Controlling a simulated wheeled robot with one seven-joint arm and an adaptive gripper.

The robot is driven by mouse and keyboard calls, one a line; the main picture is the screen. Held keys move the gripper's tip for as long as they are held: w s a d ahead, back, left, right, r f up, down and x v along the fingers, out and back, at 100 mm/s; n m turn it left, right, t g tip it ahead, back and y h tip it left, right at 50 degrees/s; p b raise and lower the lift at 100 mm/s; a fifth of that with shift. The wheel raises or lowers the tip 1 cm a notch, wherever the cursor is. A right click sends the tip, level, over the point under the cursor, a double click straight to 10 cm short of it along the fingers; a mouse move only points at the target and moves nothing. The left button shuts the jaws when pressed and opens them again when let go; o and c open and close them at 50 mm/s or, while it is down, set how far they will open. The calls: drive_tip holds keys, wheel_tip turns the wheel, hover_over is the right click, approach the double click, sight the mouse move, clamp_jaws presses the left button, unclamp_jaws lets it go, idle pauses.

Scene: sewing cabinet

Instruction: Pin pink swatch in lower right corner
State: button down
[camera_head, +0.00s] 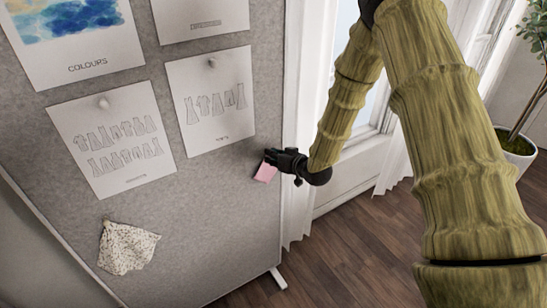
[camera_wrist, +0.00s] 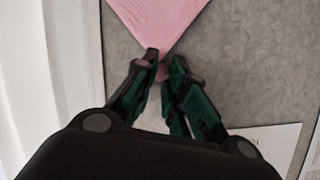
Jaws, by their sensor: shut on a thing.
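A pink swatch (camera_head: 265,172) is at the tip of my gripper (camera_head: 276,156), in front of the right side of the grey pin board (camera_head: 215,215). In the wrist view my gripper (camera_wrist: 160,66) has its fingertips together on a corner of the pink swatch (camera_wrist: 158,18), which spreads out beyond them. The grey board (camera_wrist: 245,70) fills the background there. I cannot tell whether the swatch touches the board. No pin shows clearly at the swatch.
Several pinned paper sheets, including one with garment sketches (camera_head: 112,140), cover the board's upper part. A cream patterned swatch (camera_head: 126,247) hangs at the lower left. The board's lower right is bare. White curtains (camera_head: 300,110) and a potted plant (camera_head: 515,145) stand to the right.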

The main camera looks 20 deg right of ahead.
drive_tip(key=c, duration=1.4)
unclamp_jaws()
drive_tip(key=shift+w, duration=0.1)
drive_tip(key=v, duration=1.2)
drive_tip(key=s+a+f+m+g+h, duration=0.1)
drive_tip(key=s+f+g, duration=0.2)
drive_tip(key=s+f, duration=0.7)
drive_tip(key=s+a+f+g+h, duration=0.2)
drive_tip(key=s+f+g, duration=0.1)
drive_tip(key=s+f, duration=0.65)
drive_tip(key=s+f+g, duration=0.2)
drive_tip(key=s+f, duration=0.1)
drive_tip(key=s, duration=0.4)
drive_tip(key=s+f+g+h, duration=0.1)
drive_tip(key=s+f, duration=0.3)
drive_tip(key=s, duration=0.4)
drive_tip(key=s+f+g+h, duration=0.1)
drive_tip(key=s+f+g, duration=0.2)
drive_tip(key=s, duration=0.4)
drive_tip(key=shift+s+a+f+m+g, duration=0.2)
drive_tip(key=shift+a+f+m+g, duration=0.05)
drive_tip(key=shift+m+g, duration=0.05)
